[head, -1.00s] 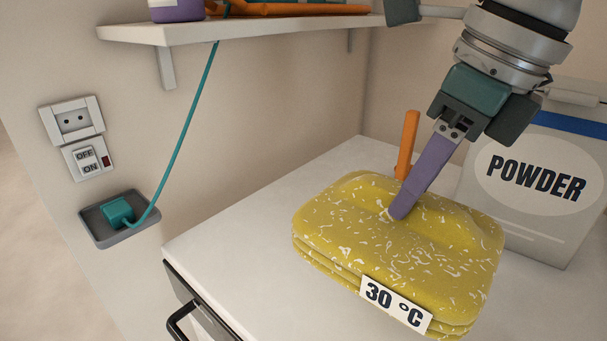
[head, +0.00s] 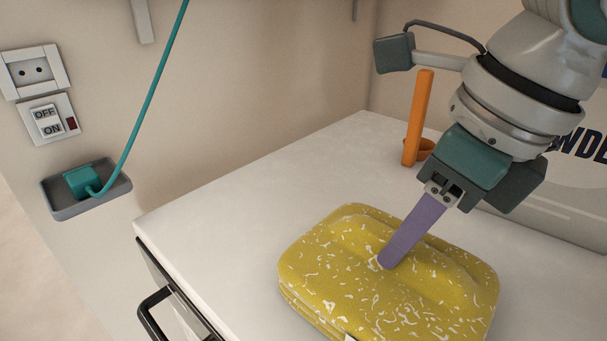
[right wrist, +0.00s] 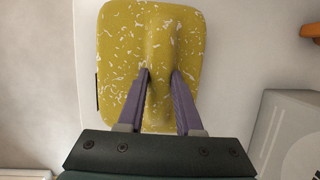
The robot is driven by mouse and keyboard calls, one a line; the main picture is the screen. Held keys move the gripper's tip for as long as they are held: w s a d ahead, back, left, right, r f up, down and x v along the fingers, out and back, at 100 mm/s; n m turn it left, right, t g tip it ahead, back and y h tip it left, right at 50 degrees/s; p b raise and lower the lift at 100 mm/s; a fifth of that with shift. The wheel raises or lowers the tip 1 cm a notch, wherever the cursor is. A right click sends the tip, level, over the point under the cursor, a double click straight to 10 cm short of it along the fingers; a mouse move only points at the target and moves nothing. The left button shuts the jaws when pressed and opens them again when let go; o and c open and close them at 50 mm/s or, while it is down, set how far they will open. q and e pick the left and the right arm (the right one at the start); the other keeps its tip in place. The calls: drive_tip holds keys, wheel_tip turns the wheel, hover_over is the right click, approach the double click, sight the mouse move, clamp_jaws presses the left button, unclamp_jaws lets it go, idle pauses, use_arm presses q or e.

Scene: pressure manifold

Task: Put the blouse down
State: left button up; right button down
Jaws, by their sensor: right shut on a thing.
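The blouse (head: 350,290) is a folded yellow bundle with white flecks. In the head view it is over the white worktop (head: 240,210), its lower edge cut off by the frame. I cannot tell whether its underside touches the worktop. My right gripper (head: 388,262), with purple fingers, comes down from the upper right and is shut on a raised ridge of the blouse. The right wrist view shows the blouse (right wrist: 120,60) with one finger on each side of that ridge (right wrist: 161,76). My left gripper is not in view.
An orange handle (head: 418,118) stands upright from an orange cup behind the blouse. A powder box (head: 560,205) stands at the back right. A teal plug (head: 80,181) sits in a grey wall tray at left. The worktop left of the blouse is clear.

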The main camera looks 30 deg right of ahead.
drive_tip(key=c, duration=0.6)
unclamp_jaws()
drive_tip(key=shift+r+p, duration=0.25)
drive_tip(key=shift+p, duration=0.05)
drive_tip(key=p+v, duration=0.1)
drive_tip(key=v, duration=1)
drive_tip(key=shift+s+d+r, duration=0.1)
drive_tip(key=shift+r, duration=0.25)
